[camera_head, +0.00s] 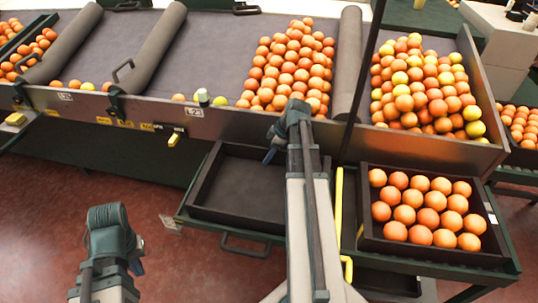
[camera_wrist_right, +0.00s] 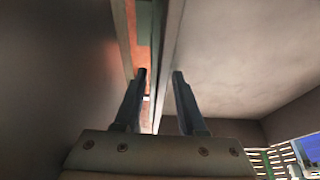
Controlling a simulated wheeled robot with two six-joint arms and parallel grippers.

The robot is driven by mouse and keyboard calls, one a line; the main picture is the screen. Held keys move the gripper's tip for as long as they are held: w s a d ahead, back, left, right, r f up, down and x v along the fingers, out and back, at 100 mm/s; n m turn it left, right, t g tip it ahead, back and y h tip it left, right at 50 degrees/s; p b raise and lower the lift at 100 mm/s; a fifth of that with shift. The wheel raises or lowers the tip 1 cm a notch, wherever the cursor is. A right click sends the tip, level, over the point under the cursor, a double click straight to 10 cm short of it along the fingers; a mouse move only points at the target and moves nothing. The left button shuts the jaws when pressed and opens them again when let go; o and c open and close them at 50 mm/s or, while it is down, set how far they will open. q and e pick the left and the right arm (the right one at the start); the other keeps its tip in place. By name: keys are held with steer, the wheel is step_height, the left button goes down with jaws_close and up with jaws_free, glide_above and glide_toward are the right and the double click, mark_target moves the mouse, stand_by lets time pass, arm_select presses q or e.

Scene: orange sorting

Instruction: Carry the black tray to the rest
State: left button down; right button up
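An empty black tray (camera_head: 240,173) sits on a low shelf below the sorting table, left of my right arm. A second dark tray (camera_head: 368,240), full of oranges (camera_head: 425,208), sits on a stand to the right. My right gripper (camera_head: 270,154) is over the empty tray's far right part, by the table's front panel. In the right wrist view its two fingers (camera_wrist_right: 159,75) are apart, with a long thin edge showing between them; contact cannot be told. My left gripper (camera_head: 139,256) hangs over the red floor at lower left, away from both trays; its finger opening is not clear.
The sorting table's front wall (camera_head: 240,123) runs behind the trays, with oranges heaped in its bays (camera_head: 290,65). A yellow rail (camera_head: 338,210) stands between the two trays. A dark handle (camera_head: 246,246) sticks out before the empty tray. The floor (camera_head: 50,200) at left is clear.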

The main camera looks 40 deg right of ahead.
steer(key=shift+r, duration=0.1)
steer(key=shift+s+d+r+p, duration=0.1)
steer(key=shift+r+p, duration=0.45)
steer(key=shift+p, duration=0.1)
steer(key=p+v, duration=0.9)
steer(key=v, duration=0.1)
steer(key=shift+s+d+r+p, duration=0.15)
steer(key=shift+r+p, duration=0.35)
steer(key=shift+p, duration=0.1)
